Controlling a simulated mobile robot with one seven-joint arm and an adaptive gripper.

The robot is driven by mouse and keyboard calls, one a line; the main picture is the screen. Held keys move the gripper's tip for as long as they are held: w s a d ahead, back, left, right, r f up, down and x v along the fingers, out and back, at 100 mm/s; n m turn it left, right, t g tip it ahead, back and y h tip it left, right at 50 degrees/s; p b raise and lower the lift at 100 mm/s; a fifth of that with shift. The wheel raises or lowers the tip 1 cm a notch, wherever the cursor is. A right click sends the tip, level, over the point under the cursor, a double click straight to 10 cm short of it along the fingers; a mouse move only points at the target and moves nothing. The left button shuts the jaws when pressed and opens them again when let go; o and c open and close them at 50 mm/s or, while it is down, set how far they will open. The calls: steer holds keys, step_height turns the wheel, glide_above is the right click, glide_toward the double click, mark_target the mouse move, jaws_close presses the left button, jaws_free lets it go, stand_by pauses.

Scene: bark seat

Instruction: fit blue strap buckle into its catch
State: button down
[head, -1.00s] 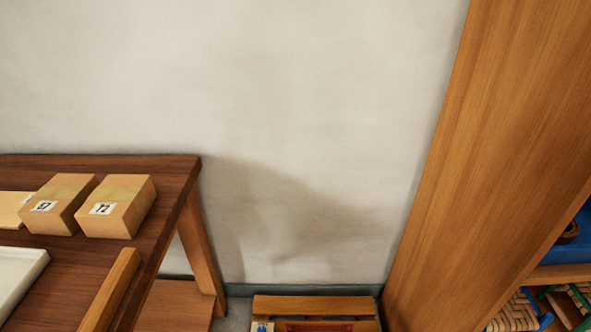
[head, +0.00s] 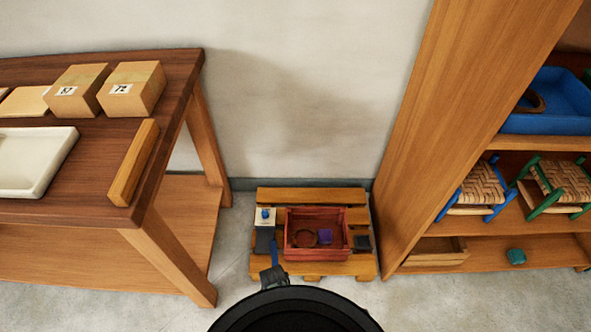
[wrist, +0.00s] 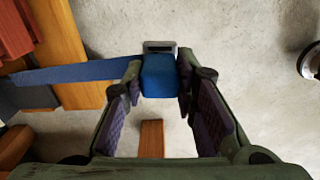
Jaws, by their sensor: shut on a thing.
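The blue buckle (wrist: 159,76) is between my gripper's fingers (wrist: 159,82) in the wrist view, its pale metal tongue (wrist: 160,46) pointing away from the palm. My gripper is shut on it. The blue strap (wrist: 85,71) runs from the buckle leftward over the pallet. In the head view my gripper (head: 272,276) is at the pallet's front edge, with the strap (head: 275,251) rising behind it. The buckle is hidden there. A dark block (head: 362,243) right of the red crate may be the catch; I cannot tell its opening.
The red crate (head: 318,253) holds a brown ring and a purple block on the wooden pallet (head: 310,194). A white box with a blue knob (head: 265,215) stands left of it. A table (head: 95,180) is left, a shelf (head: 430,130) right. Floor in front is clear.

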steer(key=w+d+r+m+b, duration=0.1)
steer(key=w+d+r+m, duration=0.2)
steer(key=w+r+m, duration=0.5)
steer(key=w+d+r+m+b, duration=0.2)
steer(key=w+r+m, duration=0.5)
steer(key=r, duration=0.5)
steer(key=shift+w+d+m, duration=0.35)
steer(key=shift+d+m, duration=0.4)
steer(key=shift+m, duration=0.15)
steer(key=shift+a+r, duration=0.1)
